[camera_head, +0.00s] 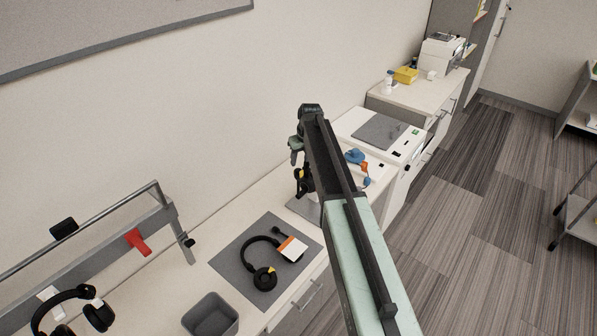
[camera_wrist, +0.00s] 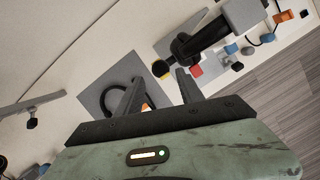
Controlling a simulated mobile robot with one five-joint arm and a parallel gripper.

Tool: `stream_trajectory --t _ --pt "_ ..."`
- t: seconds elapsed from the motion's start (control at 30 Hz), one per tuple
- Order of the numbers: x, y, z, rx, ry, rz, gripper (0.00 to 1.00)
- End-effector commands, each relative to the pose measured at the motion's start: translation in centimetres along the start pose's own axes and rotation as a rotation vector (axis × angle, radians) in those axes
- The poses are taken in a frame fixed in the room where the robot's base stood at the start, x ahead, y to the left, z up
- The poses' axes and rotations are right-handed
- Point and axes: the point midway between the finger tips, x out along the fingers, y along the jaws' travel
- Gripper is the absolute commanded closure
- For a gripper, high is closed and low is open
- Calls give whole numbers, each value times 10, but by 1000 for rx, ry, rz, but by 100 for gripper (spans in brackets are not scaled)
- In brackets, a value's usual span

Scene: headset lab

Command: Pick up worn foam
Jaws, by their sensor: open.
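I cannot make out a worn foam for certain in either view. A black headset (camera_head: 262,262) lies on a grey mat (camera_head: 233,254) on the bench, with a small yellow mark on its ear cup. An orange and white card (camera_head: 292,248) lies beside it. The headset also shows in the wrist view (camera_wrist: 109,99), partly hidden by a finger. My gripper (camera_wrist: 160,90) is open and empty in the wrist view, its fingers pointing toward the bench. In the head view my arm hides part of the bench around the gripper.
A grey bin (camera_head: 211,316) stands at the front left. A rail frame (camera_head: 110,235) carries a red clip (camera_head: 137,241) and another headset (camera_head: 70,305). Beyond my arm are blue and orange items (camera_head: 357,158) and a white unit with a grey top (camera_head: 379,131).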

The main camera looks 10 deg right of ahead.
Motion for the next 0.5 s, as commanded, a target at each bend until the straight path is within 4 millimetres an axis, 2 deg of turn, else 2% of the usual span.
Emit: stream_trajectory --t 0.17,0.37,0.5 --pt "26 0 -2 -2 1 0 55" --pt "29 0 -2 -3 1 0 55" --pt "49 -1 -4 -3 1 0 55"
